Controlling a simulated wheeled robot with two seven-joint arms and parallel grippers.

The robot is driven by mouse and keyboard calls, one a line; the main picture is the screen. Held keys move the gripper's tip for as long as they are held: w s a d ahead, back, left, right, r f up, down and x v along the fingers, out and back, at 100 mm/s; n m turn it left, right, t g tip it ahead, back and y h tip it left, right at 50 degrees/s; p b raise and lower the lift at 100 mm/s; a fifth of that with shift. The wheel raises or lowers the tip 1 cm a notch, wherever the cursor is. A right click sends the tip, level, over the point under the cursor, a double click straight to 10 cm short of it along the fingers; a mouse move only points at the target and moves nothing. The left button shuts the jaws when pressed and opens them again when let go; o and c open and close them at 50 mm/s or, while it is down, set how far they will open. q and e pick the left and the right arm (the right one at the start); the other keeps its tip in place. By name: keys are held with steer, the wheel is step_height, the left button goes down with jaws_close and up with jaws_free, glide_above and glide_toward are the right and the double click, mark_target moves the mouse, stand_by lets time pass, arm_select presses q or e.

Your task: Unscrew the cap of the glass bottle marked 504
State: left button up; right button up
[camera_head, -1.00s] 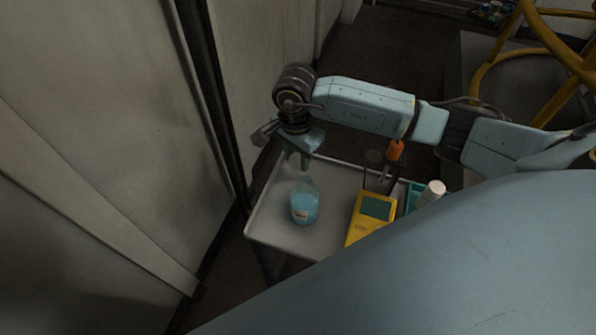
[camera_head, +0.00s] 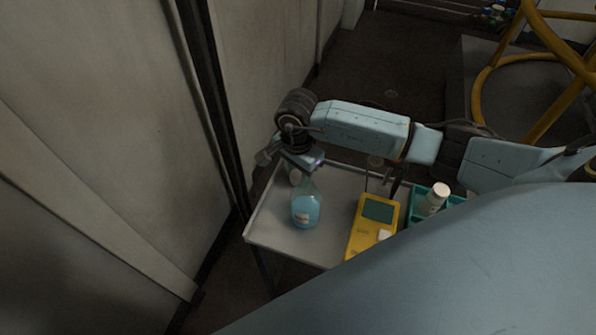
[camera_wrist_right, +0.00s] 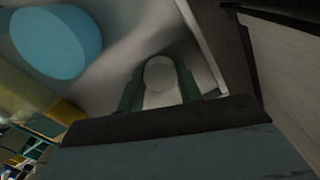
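The glass bottle (camera_head: 306,209) holds blue liquid and stands upright on the cart top. Its label is too small to read, and its neck shows no cap. My right gripper (camera_head: 295,176) is low beside the bottle's neck, to its left and behind. In the right wrist view, the gripper's two fingers (camera_wrist_right: 160,88) stand on either side of a pale round cap (camera_wrist_right: 159,73) and appear closed on it. The blue of the bottle (camera_wrist_right: 56,42) shows at the upper left there, apart from the fingers. My left gripper is not in view.
The grey cart top (camera_head: 275,228) also holds a yellow meter (camera_head: 372,224) and a teal tray (camera_head: 457,199) with a white-capped bottle (camera_head: 435,200). A wall panel (camera_head: 250,80) runs close along the left. Yellow tubing (camera_head: 490,80) stands at the upper right.

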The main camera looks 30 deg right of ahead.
mark_target(297, 175)
steer(key=o, duration=0.3)
steer(key=shift+o, duration=0.2)
steer(key=shift+r, duration=0.15)
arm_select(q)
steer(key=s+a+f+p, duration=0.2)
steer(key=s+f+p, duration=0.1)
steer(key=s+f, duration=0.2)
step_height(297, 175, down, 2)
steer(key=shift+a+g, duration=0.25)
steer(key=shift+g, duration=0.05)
arm_select(e)
step_height(297, 175, up, 12)
